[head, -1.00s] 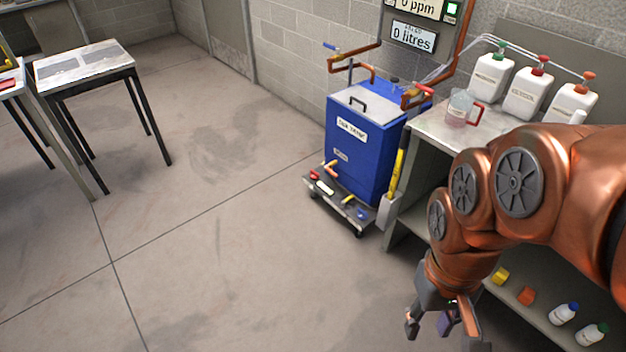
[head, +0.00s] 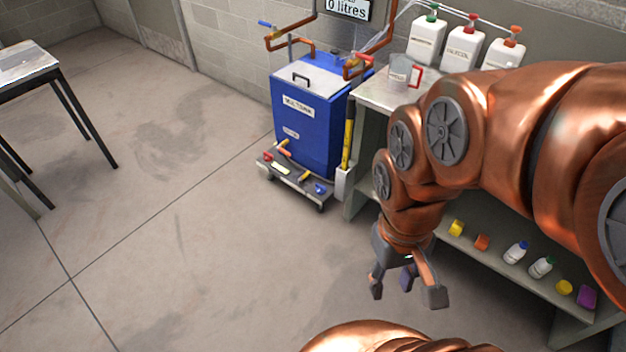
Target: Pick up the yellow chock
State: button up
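Two small yellow things are on the low shelf at the right in the head view: a blocky yellow one (head: 456,228) at the left end and a rounder yellow one (head: 564,287) further right. Which of them is the chock I cannot tell for sure; the left one looks more block-like. My gripper (head: 408,291) hangs over the floor in front of the shelf, left of and below the left yellow piece in the picture. Its fingers are spread with nothing held between them. A small purplish part shows behind the fingers.
An orange block (head: 481,242), white bottles (head: 515,252) and a purple block (head: 587,297) share the shelf under the bench top (head: 378,92). A blue tank (head: 308,130) on a low cart stands left of it. Open floor (head: 190,250) lies left.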

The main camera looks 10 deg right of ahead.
aim_at(456, 228)
jog(key=z, duration=1.3)
jog(key=k, duration=0.3)
jog(key=u, duration=1)
jog(key=k, duration=1.05)
jog(key=u, duration=1.05)
jog(key=i, duration=1.3)
jog(key=z, duration=0.3)
jog(key=i, duration=1.1)
jog(key=z, duration=1.5)
jog(key=i, duration=0.65)
jog(key=z, duration=0.65)
